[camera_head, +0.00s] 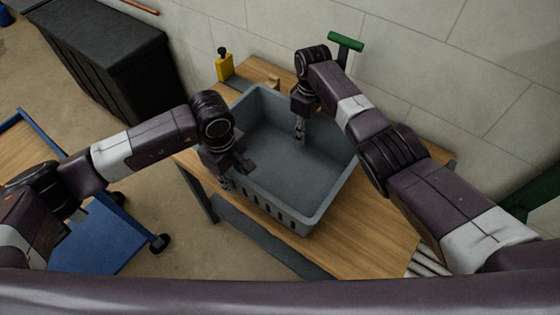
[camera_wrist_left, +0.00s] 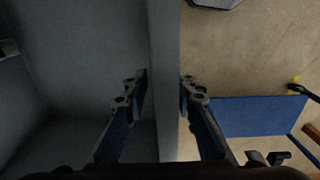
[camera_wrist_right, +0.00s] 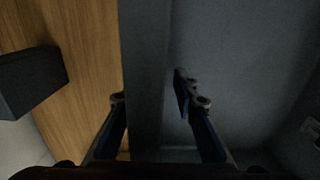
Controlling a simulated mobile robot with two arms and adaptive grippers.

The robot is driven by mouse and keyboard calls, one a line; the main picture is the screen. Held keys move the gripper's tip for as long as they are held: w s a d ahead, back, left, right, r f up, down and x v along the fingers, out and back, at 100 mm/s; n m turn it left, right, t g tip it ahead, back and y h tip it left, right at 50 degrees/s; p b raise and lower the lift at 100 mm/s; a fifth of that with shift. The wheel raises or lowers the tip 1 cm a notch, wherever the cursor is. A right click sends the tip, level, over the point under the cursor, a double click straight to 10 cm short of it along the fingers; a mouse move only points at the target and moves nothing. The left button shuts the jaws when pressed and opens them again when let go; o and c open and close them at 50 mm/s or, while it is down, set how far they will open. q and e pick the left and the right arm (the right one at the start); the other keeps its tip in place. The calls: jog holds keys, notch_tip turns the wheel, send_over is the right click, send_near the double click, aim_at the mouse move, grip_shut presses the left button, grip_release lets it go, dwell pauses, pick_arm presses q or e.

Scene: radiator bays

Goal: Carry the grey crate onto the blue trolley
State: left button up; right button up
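The grey crate (camera_head: 285,222) stands level on a wooden table (camera_head: 385,225) and looks empty. My left gripper (camera_head: 232,175) is at its left wall. My right gripper (camera_head: 300,135) is at the far right wall, one finger inside the crate. In the right wrist view its fingers (camera_wrist_right: 150,98) straddle the wall (camera_wrist_right: 145,60); whether both press on it is unclear. The blue trolley (camera_head: 110,235) stands on the floor at the left, partly hidden by my left arm.
A yellow object (camera_head: 225,68) and a small wooden piece (camera_head: 273,82) are at the table's back edge. A green-topped post (camera_head: 345,43) stands by the grey block wall. A black cabinet (camera_head: 105,55) is at the back left. Bare floor (camera_head: 165,190) separates table and trolley.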

pick_arm(q)
grip_shut()
pick_arm(e)
jog(key=c, duration=0.7)
grip_shut()
pick_arm(q)
jog(key=shift+r, duration=0.1)
pick_arm(e)
jog(key=shift+r, duration=0.1)
